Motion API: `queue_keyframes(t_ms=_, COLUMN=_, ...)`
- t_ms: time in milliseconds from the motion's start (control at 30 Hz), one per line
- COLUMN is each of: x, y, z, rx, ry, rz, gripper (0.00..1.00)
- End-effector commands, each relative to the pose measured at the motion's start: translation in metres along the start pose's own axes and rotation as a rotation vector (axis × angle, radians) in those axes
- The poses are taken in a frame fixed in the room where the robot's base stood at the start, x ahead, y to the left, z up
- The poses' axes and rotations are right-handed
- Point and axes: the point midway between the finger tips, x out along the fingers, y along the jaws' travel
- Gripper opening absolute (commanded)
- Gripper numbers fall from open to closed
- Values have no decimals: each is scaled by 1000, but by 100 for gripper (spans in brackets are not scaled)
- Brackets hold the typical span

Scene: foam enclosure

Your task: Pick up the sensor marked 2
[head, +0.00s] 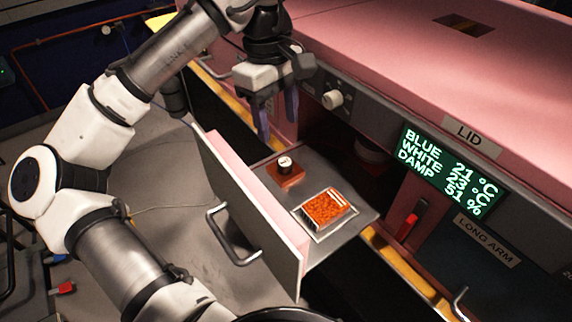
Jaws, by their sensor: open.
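A small white-topped, dark-sided cylinder (285,162) stands upright on a brown block (285,176) in the open drawer. It looks like a sensor, but I cannot read any number on it. My gripper (278,128) points down above the back left of the drawer (342,241). Its two dark fingers are apart with nothing between them. The fingertips are above the cylinder in the picture and not touching it.
A tray of orange granules (326,208) sits in the drawer, right of the block. The drawer front (250,213) with its handle (232,238) stands out toward the left. A pink lid (430,75), a knob (333,99) and a display (452,170) lie behind and right.

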Motion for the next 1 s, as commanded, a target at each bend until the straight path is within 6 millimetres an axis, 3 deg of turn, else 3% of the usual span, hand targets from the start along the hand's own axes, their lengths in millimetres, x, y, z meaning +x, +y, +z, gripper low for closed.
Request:
queue_keyframes(t_ms=100, x=19, y=0, z=0, rx=1, ry=-2, rz=0, gripper=53)
queue_keyframes(t_ms=367, x=38, y=-1, z=2, rx=0, ry=-1, rz=0, gripper=53)
queue_keyframes(t_ms=633, x=76, y=-4, z=7, rx=0, ry=0, rz=0, gripper=53)
queue_keyframes(t_ms=933, x=84, y=-3, z=7, rx=1, ry=0, rz=2, gripper=53)
queue_keyframes(t_ms=1000, x=84, y=-3, z=7, rx=1, ry=1, rz=2, gripper=47)
